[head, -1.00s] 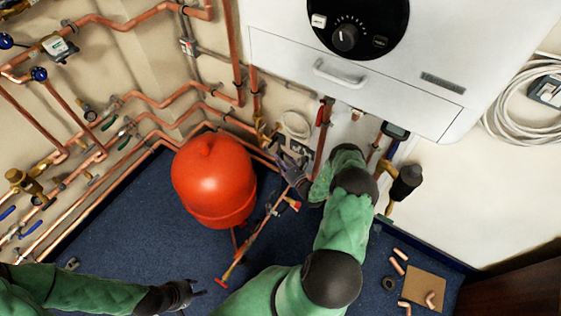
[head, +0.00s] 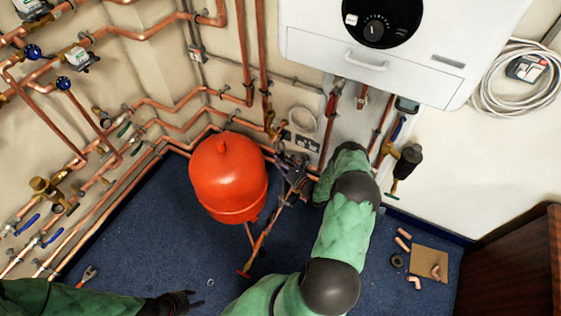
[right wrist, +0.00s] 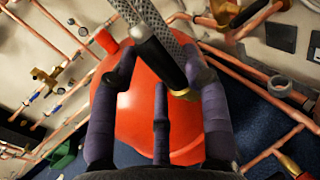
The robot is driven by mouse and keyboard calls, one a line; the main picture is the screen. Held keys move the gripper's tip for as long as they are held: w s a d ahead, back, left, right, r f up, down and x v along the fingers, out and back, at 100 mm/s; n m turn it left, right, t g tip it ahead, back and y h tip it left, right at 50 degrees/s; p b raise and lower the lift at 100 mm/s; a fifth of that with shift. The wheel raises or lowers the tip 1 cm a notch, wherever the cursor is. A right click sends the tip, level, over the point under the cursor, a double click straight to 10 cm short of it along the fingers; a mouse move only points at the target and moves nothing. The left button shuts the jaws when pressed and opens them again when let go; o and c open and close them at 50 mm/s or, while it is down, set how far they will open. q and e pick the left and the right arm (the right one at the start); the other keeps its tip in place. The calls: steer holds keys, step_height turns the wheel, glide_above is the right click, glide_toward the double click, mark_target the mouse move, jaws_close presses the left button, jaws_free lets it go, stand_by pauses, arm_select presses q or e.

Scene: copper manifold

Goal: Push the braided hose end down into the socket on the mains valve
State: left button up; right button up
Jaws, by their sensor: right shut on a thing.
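The braided hose (right wrist: 178,42) is grey woven metal with a dark band and a brass-coloured end (right wrist: 184,93). My right gripper (right wrist: 160,85), with purple-grey fingers, is shut on the hose near this end. In the head view my right gripper (head: 294,172) is beside the red tank, below the wall pipes; the hose is hard to make out there. A brass valve fitting (head: 276,130) sits on the wall pipe just above it; I cannot tell whether it is the mains valve, and no socket shows clearly. My left gripper (head: 182,301) is low over the blue floor, apparently open and empty.
The red tank (head: 226,180) stands left of my right gripper. Copper pipes (head: 165,100) cover the left wall. A white boiler (head: 400,50) hangs above. Loose copper elbows and a brown board (head: 428,262) lie on the floor at right. The floor below the tank is mostly clear.

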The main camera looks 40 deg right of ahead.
arm_select(q)
steer(key=shift+r, duration=0.1)
arm_select(e)
steer(key=shift+r, duration=0.1)
arm_select(q)
step_height(320, 180, up, 3)
steer(key=p, duration=0.3)
steer(key=shift+r, duration=0.1)
arm_select(e)
step_height(320, 180, up, 4)
steer(key=shift+r, duration=0.15)
steer(key=shift+d+r, duration=0.1)
stand_by(0.4)
